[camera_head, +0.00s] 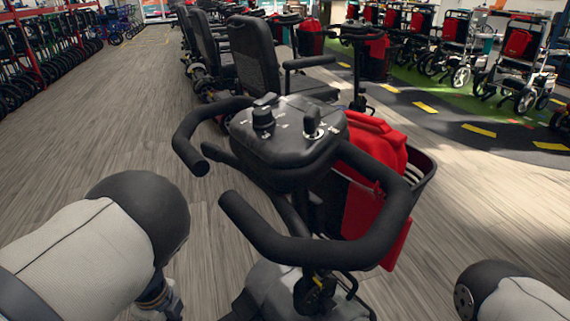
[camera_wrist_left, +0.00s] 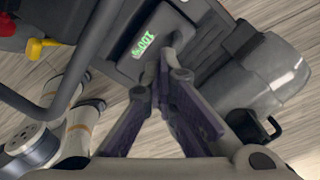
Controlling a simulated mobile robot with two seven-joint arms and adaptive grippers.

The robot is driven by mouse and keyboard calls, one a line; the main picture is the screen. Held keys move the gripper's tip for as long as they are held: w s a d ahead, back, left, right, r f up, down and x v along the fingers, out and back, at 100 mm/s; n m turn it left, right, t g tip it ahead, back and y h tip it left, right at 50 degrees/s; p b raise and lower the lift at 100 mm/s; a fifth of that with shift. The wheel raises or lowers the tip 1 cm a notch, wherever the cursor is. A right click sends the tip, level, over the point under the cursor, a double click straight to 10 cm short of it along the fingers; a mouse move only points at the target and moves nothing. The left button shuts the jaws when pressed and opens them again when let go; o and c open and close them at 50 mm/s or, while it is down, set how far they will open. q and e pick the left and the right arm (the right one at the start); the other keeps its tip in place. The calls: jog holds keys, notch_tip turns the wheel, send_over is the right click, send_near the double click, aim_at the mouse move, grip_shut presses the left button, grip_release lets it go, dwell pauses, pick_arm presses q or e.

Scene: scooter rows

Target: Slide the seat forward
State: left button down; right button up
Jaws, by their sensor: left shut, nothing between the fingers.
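A black scooter tiller (camera_head: 290,135) with looped handlebars stands in front of me. A black seat with armrests (camera_head: 255,60) is behind it, at the front of a row of seats. I cannot tell which seat the task means, and no seat is clearly recognisable in the left wrist view. My left gripper (camera_wrist_left: 170,75) is shut and empty, above dark scooter parts with a green-lettered label (camera_wrist_left: 145,45). I cannot tell whether it touches them. In the head view my left arm comes in low left and its fingers are not visible. My right gripper is out of frame.
A red bag (camera_head: 370,150) sits in a black basket beyond the tiller. Wheeled walkers (camera_head: 525,75) line the right side, and racks of wheels (camera_head: 30,60) the left. The wooden floor (camera_head: 110,110) between is clear. A yellow lever (camera_wrist_left: 40,47) shows in the wrist view.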

pick_arm(q)
jog(key=shift+w+d+b, duration=0.35)
jog(key=shift+w+d, duration=0.4)
jog(key=shift+d, duration=0.15)
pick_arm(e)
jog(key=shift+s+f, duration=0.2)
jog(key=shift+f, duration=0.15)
pick_arm(q)
notch_tip(320, 180, up, 17)
jog(key=p, duration=0.9)
jog(key=shift+s+a+p, duration=0.35)
jog(key=shift+a+p, duration=0.05)
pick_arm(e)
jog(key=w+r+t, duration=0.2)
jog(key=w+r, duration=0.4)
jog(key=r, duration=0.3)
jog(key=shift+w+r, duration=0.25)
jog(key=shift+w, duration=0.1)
